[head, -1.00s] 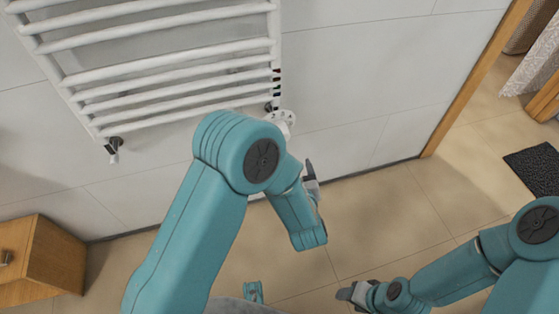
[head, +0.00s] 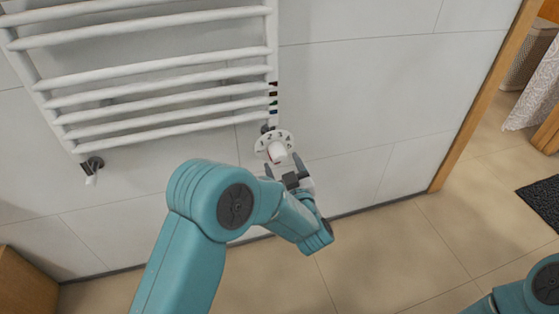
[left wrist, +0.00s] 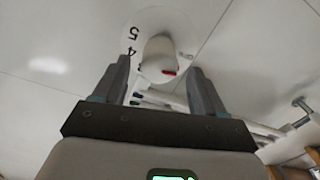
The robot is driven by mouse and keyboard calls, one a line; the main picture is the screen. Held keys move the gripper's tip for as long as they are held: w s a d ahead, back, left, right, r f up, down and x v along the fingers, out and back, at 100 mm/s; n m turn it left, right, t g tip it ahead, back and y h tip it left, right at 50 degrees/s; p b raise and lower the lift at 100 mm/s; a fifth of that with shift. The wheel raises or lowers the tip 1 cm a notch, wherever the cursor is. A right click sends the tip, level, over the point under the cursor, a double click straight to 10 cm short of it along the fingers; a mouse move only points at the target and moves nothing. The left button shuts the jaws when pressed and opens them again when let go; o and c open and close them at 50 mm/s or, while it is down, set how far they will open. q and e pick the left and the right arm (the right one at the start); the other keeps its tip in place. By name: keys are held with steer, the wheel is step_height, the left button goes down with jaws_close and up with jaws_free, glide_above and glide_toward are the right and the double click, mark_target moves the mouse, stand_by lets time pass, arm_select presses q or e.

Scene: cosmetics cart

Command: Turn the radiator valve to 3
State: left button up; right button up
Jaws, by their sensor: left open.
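The radiator valve (head: 275,150) is a white knob in front of a round white dial with black numbers, at the lower right corner of the white towel radiator (head: 160,84). In the left wrist view the valve knob (left wrist: 160,60) has a red mark on its side, and 5 and 4 show on the dial at its left. The number under the mark cannot be read. My left gripper (head: 283,168) is open just below the knob. In the left wrist view its two fingers (left wrist: 158,88) point at the knob, one on each side and short of it. My right gripper is out of view.
Small coloured marks (head: 273,100) run up the radiator's right post above the valve. A second fitting (head: 92,165) is at its lower left. A wooden door frame (head: 470,110) and a dark mat (head: 545,198) are at the right. The floor below is clear.

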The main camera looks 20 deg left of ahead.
mark_target(281, 162)
arm_select(q)
steer(key=shift+b+x, duration=0.3)
steer(key=shift+x, duration=1.8)
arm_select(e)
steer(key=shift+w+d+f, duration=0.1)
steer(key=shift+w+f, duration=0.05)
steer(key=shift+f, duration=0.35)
